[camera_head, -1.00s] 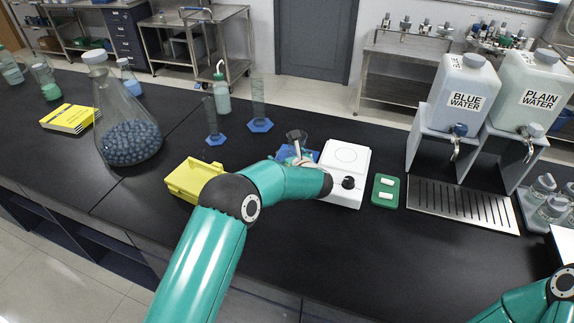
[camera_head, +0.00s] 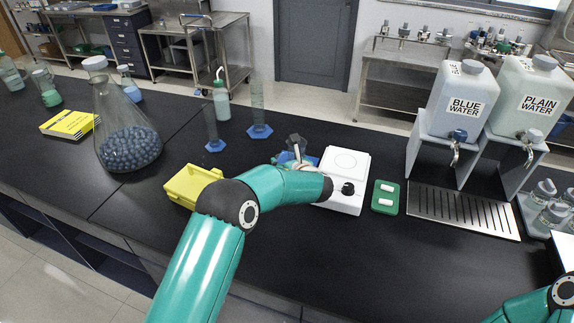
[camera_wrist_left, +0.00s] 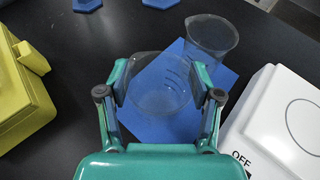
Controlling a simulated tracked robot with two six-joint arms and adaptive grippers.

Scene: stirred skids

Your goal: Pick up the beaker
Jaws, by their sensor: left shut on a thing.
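The clear glass beaker (camera_wrist_left: 160,88) with graduation lines is between the fingers of my left gripper (camera_wrist_left: 160,95) in the left wrist view. The fingers are shut on its sides, over a blue mat (camera_wrist_left: 222,76). I cannot tell whether its base touches the mat. A second clear glass vessel (camera_wrist_left: 212,36) stands just beyond it at the mat's far corner. In the head view my left gripper (camera_head: 298,160) is small and partly hidden by my arm, beside the blue mat (camera_head: 284,157). My right gripper is out of view; only part of that arm shows.
A white stirrer plate (camera_head: 345,165) stands right of the gripper, with a green tray (camera_head: 385,197) beyond. A yellow box (camera_head: 190,184) is on the left. Blue-based cylinders (camera_head: 258,115) stand behind. Black bench in front is clear.

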